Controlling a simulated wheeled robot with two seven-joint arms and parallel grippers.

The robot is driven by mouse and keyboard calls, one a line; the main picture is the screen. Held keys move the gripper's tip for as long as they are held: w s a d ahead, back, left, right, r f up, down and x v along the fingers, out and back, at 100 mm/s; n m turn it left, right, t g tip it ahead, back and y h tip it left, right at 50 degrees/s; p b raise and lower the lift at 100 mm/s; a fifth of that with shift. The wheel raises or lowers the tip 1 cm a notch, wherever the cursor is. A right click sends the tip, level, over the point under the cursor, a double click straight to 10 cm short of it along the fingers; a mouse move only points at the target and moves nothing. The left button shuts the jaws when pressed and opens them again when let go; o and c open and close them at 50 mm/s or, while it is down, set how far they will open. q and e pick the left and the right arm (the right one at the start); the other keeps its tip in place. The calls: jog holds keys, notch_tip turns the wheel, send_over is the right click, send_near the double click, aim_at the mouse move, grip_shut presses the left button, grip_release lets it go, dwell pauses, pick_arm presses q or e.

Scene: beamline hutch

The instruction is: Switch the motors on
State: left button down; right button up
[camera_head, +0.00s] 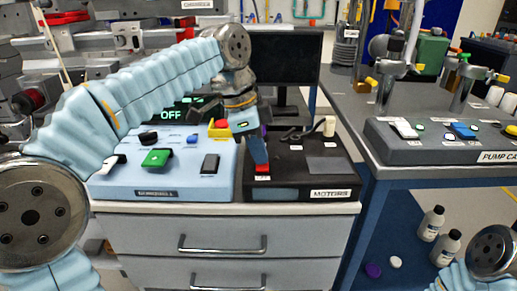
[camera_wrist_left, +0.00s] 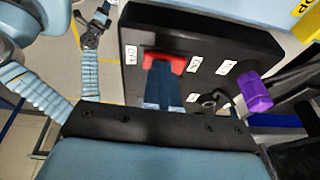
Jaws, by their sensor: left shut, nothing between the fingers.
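The black MOTORS box (camera_head: 328,180) stands on the cabinet top, right of a light-blue control box. A red switch part (camera_wrist_left: 178,61) shows on its top face in the left wrist view, with small white labels beside it. My left gripper (camera_head: 260,160) points down at the near left part of the MOTORS box, its fingers shut and empty. The fingertips (camera_wrist_left: 164,68) overlap the red part; I cannot tell whether they press it. They hide part of it. My right arm shows at the lower right of the head view; its gripper seems to show small and unclear in the wrist view.
The light-blue box (camera_head: 120,188) carries several buttons and a red-and-yellow knob (camera_head: 219,128). A green OFF readout (camera_head: 171,115) shows behind it. The pump cart (camera_head: 440,158) is at the right, with bottles below.

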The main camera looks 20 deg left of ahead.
pick_arm(q)
jog(key=shift+w+r, duration=0.1)
jog(key=shift+w, duration=0.15)
pick_arm(e)
jog(key=shift+r, duration=0.3)
pick_arm(q)
jog(key=r+p, duration=0.1)
jog(key=r, duration=0.1)
jog(key=s+r+p, duration=0.1)
jog(key=r+p, duration=0.1)
jog(key=s+v, duration=0.1)
jog(key=v, duration=0.8)
jog(key=shift+s+r, duration=0.15)
jog(key=shift+r, duration=0.2)
pick_arm(e)
jog(key=r, duration=0.1)
jog(key=a+r, duration=0.1)
jog(key=shift+w+a+r, duration=0.15)
jog(key=shift+r, duration=0.15)
pick_arm(q)
jog(key=shift+d, duration=0.1)
